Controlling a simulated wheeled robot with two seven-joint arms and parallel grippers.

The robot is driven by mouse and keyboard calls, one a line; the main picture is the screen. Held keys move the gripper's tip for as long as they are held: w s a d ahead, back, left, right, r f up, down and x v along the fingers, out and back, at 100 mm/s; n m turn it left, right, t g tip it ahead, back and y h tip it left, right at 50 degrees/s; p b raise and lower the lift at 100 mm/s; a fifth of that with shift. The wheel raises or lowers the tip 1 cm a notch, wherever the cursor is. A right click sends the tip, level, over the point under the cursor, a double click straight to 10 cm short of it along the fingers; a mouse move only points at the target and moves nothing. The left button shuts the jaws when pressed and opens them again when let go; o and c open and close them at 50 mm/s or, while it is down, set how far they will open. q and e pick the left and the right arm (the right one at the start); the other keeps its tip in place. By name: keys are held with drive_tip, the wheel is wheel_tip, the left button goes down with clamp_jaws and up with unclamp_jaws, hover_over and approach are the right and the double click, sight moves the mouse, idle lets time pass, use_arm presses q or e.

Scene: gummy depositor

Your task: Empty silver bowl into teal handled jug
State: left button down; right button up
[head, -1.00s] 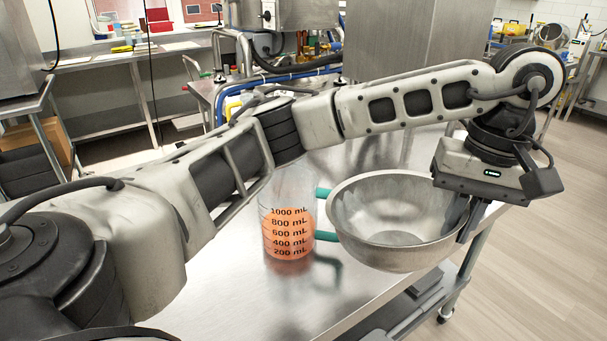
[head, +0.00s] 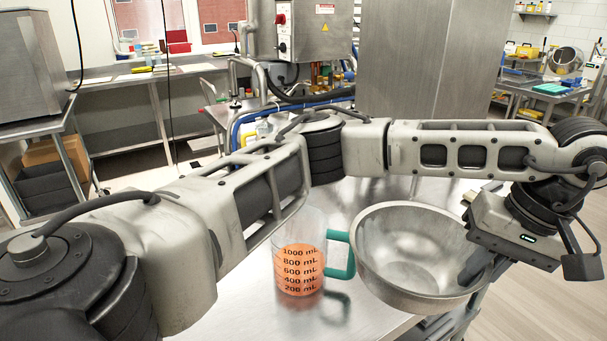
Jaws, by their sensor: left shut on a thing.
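The clear jug (head: 300,270) with a teal handle (head: 341,254) stands upright on the steel table. Orange contents fill its lower part, and black volume marks run up its side. The silver bowl (head: 400,285) is just right of the jug, close to the teal handle and roughly level. Its visible inside looks empty. My left gripper (head: 477,262) is shut on the bowl's right rim; its fingertips are partly hidden by the bowl. My right gripper is not in view.
The steel table (head: 235,310) has clear room in front of the jug. A tall steel cabinet (head: 400,60) stands behind my left arm. Blue tubing and machinery stand at the back. Open floor lies to the right.

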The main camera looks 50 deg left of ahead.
use_arm(q)
drive_tip(key=s+d, duration=0.5)
drive_tip(key=d, duration=0.1)
drive_tip(key=shift+s+r, duration=0.2)
drive_tip(key=shift+r, duration=0.05)
idle(1.0)
